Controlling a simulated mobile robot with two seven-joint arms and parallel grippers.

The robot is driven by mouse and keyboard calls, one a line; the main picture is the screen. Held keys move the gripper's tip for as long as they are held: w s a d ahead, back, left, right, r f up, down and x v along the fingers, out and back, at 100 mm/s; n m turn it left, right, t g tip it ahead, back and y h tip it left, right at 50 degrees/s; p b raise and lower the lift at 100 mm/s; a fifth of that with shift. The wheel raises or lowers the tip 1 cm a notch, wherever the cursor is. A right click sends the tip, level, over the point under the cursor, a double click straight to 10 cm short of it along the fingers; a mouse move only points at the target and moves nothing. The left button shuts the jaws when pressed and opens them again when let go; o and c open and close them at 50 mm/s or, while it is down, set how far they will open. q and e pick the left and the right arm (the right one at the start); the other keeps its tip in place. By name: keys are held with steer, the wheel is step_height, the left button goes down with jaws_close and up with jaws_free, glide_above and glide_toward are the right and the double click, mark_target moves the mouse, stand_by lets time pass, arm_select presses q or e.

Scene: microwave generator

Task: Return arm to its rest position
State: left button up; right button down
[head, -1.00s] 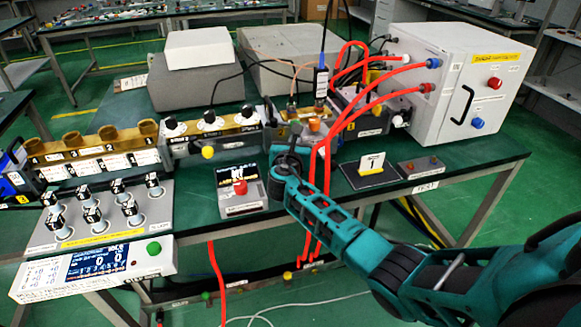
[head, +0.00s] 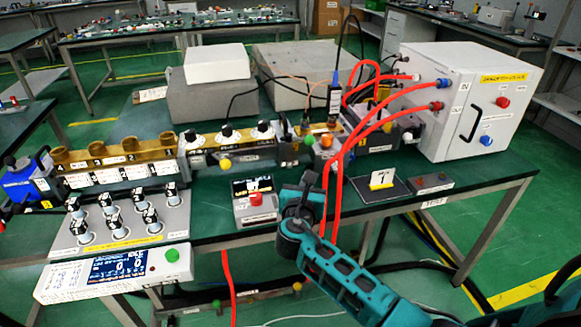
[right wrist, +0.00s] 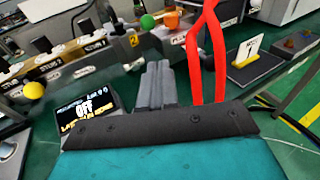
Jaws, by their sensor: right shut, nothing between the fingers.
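My right arm, teal and black, comes in from the lower right of the head view. Its right gripper (head: 309,178) is over the front part of the green table (head: 478,186). In the right wrist view its grey fingers (right wrist: 158,84) are together with nothing between them. The fingers point toward the back of the table, apart from the small box with a red button (head: 255,203) to the left. That box's display (right wrist: 84,116) reads OFF in the right wrist view. My left gripper is not in view.
Red cables (head: 338,190) hang just right of the gripper, close to it. A card marked 1 (head: 382,179) stands farther right. A white cabinet (head: 440,100) is at the back right. A knob panel (head: 150,222) stands at left. Open floor lies front right.

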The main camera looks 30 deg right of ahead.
steer(key=s+a+f+m+g+y, duration=0.2)
steer(key=s+a+f+m+y, duration=0.6)
steer(key=s+f+m, duration=0.5)
steer(key=s+a+f+m+y, duration=0.1)
steer(key=s+a+m+y, duration=0.3)
steer(key=s+m, duration=0.7)
steer(key=shift+a+m, duration=0.85)
steer(key=shift+m, duration=0.05)
